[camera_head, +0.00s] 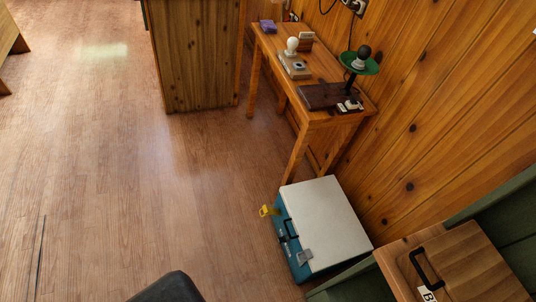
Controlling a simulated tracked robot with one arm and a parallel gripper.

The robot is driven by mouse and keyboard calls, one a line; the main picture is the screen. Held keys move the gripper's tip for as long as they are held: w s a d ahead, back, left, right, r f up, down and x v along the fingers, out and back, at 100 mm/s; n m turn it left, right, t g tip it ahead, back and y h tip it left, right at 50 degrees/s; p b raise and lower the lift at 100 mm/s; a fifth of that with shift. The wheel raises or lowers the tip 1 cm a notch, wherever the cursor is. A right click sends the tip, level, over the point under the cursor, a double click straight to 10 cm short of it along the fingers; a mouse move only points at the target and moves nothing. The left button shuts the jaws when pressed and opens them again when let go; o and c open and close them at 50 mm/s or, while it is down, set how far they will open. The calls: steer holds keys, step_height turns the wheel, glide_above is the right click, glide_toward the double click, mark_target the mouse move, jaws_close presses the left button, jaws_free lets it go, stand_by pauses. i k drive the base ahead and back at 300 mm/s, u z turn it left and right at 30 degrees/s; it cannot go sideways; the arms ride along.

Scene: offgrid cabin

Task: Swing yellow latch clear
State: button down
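The yellow latch (268,210) sticks out at the far left corner of a teal case with a pale lid (322,220). The case sits on the wooden floor beside the wall, with its lid down. A grey latch (305,256) lies against the near part of the case's front edge. A dark handle (288,235) is between the two latches. A dark rounded shape (168,288) at the bottom edge may be part of me; I cannot tell. My gripper's fingers are not visible.
A small wooden table (317,121) behind the case holds a white bulb, a green dish on a stand and small boxes. A wooden box marked B (465,268) stands at lower right. A wooden cabinet (195,60) is at the back. Floor left of the case is clear.

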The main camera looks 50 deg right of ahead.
mark_target(267, 210)
steer(key=z, duration=0.8)
steer(key=i, duration=1)
